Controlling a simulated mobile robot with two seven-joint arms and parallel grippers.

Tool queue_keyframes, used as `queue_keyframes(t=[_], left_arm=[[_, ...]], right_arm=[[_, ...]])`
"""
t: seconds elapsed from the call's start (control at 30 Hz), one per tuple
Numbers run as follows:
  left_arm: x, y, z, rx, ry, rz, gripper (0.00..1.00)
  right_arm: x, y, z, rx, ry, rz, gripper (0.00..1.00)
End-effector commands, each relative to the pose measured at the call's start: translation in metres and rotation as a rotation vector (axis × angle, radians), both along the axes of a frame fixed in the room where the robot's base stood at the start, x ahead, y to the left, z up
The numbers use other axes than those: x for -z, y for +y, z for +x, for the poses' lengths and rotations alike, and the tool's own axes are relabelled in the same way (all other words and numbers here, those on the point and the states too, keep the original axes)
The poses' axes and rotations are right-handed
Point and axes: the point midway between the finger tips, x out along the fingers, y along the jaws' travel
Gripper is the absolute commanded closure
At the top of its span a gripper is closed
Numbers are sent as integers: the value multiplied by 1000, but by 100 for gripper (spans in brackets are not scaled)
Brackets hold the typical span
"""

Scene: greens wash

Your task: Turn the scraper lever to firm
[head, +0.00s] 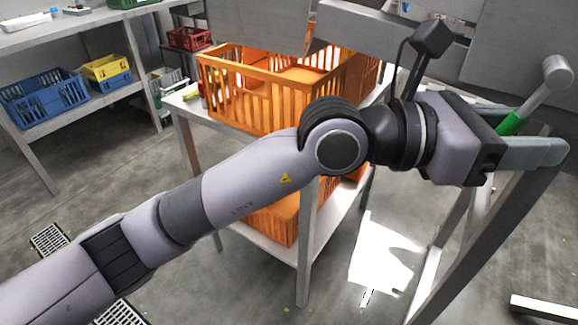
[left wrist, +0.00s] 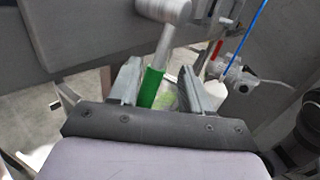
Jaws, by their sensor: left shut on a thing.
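The scraper lever (head: 535,98) is a pale grey rod with a thick cylindrical knob at its top and a green sleeve lower down. In the head view it stands tilted up to the right at the right edge. My left gripper (head: 538,130) is shut on the lever around the green sleeve. In the left wrist view the lever (left wrist: 153,86) rises between the two fingers of my left gripper (left wrist: 160,68), with the knob beyond the fingertips. The lever's base and any setting marks are hidden. My right gripper is not in view.
Orange crates (head: 250,100) stand on a metal table (head: 190,118) behind my left arm. A shelf at left holds blue (head: 45,97) and yellow (head: 107,70) bins. Grey machine panels are at the upper right. A grey frame leg (head: 460,245) stands below the gripper.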

Motion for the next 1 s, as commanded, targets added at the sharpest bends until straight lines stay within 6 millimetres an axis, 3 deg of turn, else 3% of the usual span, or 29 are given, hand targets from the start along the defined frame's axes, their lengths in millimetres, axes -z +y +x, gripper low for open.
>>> queue_keyframes(t=[0.03, 0.3, 0.67, 1.0], left_arm=[[1, 14, 0, -1, -3, 9, 60], [3, 66, -4, 7, 14, 13, 60], [-22, 89, 7, 46, 426, -247, 60], [-28, 125, 34, 36, 794, -493, 60]], right_arm=[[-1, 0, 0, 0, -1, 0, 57], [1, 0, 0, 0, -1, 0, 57], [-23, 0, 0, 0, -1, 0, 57], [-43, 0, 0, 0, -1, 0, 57]])
